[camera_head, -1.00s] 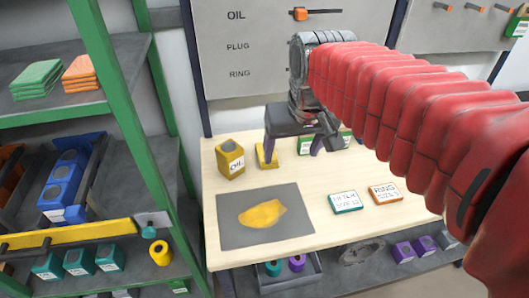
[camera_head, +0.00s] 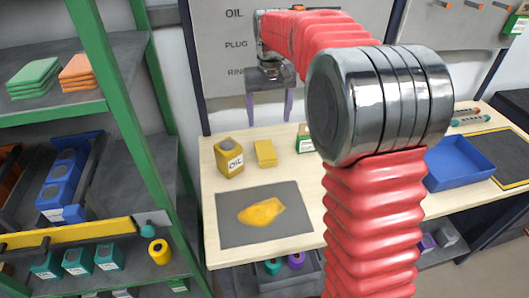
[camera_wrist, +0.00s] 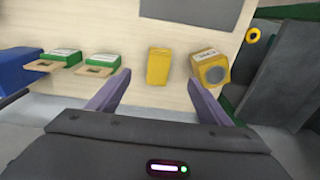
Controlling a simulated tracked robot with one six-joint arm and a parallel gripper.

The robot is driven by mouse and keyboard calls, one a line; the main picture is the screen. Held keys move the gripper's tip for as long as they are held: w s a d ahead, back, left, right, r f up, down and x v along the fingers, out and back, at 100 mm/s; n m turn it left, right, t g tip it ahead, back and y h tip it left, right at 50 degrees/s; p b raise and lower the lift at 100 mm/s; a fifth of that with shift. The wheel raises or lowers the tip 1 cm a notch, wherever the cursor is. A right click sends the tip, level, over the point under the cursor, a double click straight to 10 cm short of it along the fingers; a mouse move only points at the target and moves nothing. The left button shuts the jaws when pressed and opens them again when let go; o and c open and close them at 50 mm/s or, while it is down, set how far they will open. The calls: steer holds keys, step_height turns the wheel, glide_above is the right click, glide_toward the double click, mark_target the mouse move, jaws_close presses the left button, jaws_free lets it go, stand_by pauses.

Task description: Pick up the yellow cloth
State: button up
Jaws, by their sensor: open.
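The yellow cloth (camera_head: 265,153) looks like a small folded block and lies on the light wood table, right of the yellow OIL can (camera_head: 230,157). In the wrist view the cloth (camera_wrist: 159,67) lies beyond and between my fingertips, with the can (camera_wrist: 210,69) to its right. My gripper (camera_head: 270,118) is open and empty, with its purple fingers pointing down above the back of the table. It also shows in the wrist view (camera_wrist: 160,78). A flat yellow patch (camera_head: 262,212) lies on the grey mat (camera_head: 236,231); I cannot tell its material.
White-and-green boxes (camera_wrist: 66,56) stand left of the cloth in the wrist view. A blue tray (camera_head: 458,165) sits at the table's right. A green-framed shelf (camera_head: 115,110) stands at the left. My red arm hides part of the table.

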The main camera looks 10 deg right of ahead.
steer(key=shift+g, duration=0.4)
steer(key=w+f, duration=0.3)
steer(key=w, duration=0.1)
steer(key=shift+f, duration=0.4)
steer(key=shift+f, duration=0.1)
glide_above(265, 150)
steer(key=f, duration=0.7)
steer(key=shift+s+d+f, duration=0.1)
steer(key=shift+s+f, duration=0.1)
steer(key=shift+f, duration=0.45)
steer(key=shift+w+f, duration=0.15)
steer(key=shift+f, duration=1.15)
steer(key=shift+w+f, duration=0.1)
steer(key=shift+f, duration=1.2)
steer(key=shift+c, duration=0.6)
